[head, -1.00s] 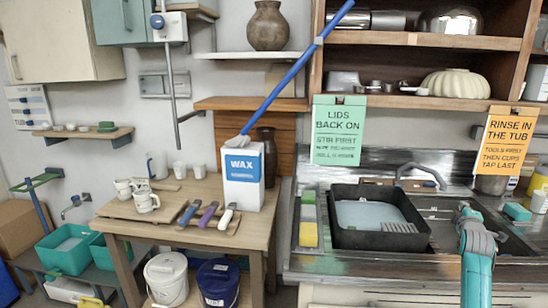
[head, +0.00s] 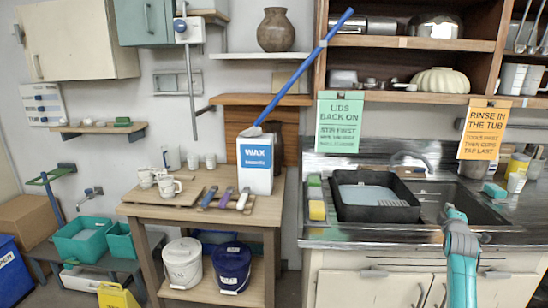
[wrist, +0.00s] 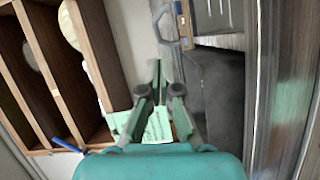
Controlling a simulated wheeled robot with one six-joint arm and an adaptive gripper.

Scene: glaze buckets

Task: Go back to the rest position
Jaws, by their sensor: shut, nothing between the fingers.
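My gripper (wrist: 157,68) shows in the wrist view with its two fingers together and nothing between them. In the head view my teal and grey arm rises from the bottom right, and my gripper (head: 449,212) is at its upper end, in front of the sink counter. It appears clear of the black tub and holds nothing.
A wooden table (head: 200,221) to the left bears mugs, tools and a WAX box (head: 256,178) with a blue-handled pole. White (head: 183,265) and blue (head: 231,270) buckets stand on its lower shelf.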

